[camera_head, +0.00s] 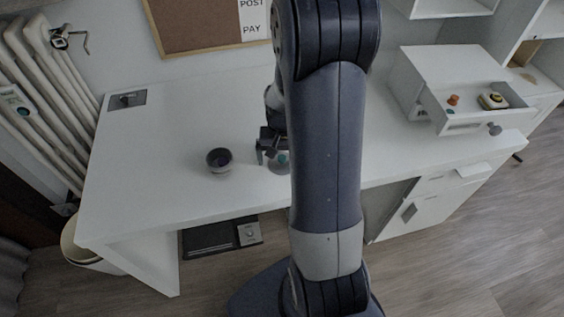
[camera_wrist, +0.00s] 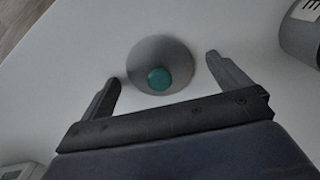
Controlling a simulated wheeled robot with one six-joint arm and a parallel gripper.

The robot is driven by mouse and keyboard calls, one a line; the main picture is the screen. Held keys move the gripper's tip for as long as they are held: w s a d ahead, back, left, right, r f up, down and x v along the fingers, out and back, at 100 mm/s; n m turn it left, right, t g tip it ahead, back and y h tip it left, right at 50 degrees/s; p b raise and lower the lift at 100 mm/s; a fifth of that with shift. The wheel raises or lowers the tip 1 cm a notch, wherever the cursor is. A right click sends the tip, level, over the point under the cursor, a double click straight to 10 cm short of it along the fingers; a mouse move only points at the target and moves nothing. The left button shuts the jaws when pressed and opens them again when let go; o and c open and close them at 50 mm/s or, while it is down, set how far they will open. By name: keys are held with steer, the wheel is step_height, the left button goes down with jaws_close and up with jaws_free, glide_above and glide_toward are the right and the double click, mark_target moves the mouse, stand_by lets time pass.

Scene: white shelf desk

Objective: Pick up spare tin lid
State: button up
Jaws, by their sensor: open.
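The spare tin lid is a round grey disc with a teal knob (camera_wrist: 160,79), lying on the white desk in the wrist view. Its grey rim (camera_wrist: 150,50) shows around the knob. In the head view the lid (camera_head: 281,163) is partly hidden by my arm. My gripper (camera_wrist: 163,68) is open, with one finger on each side of the lid. The left fingertip is close to the rim and the right one has a small gap. I cannot tell whether either touches. In the head view my gripper (camera_head: 268,155) is just beside and above the lid.
A dark grey tin (camera_head: 219,160) stands left of the lid; a grey cylinder with a label (camera_wrist: 303,30) is at the wrist view's right edge. A white drawer box (camera_head: 467,95) with small items stands at the desk's right.

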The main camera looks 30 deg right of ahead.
steer(key=c, duration=1.1)
